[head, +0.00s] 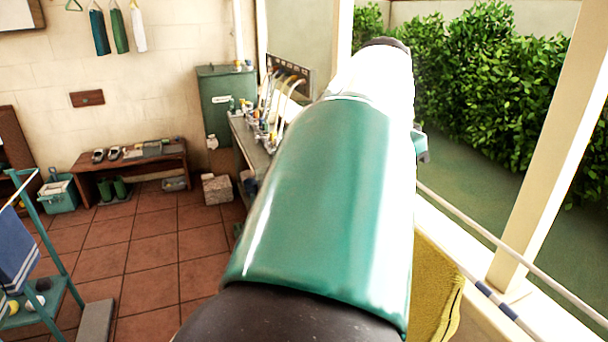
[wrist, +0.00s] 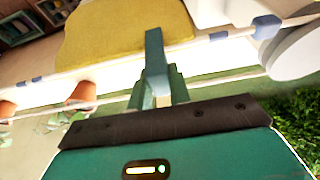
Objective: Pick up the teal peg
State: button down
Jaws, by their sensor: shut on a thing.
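In the wrist view, the teal peg (wrist: 154,50) is a narrow upright block between the fingers of my gripper (wrist: 160,82). My gripper is shut on it. The peg's upper end reaches in front of a yellow cloth (wrist: 112,35); I cannot tell whether they touch. In the head view my own arm covers most of the middle and hides the peg. Only a small piece of the gripper end shows at the arm's right edge.
The yellow cloth also shows in the head view (head: 437,285) beside a white rail (head: 555,275) with blue bands. Terracotta pots (wrist: 80,92) stand beyond the rail. A counter with taps (head: 262,125) lies behind my arm. The tiled floor (head: 150,260) at left is largely clear.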

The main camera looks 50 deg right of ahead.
jog(key=w+r, duration=1.1)
jog(key=w, duration=0.3)
jog(key=shift+r, duration=0.35)
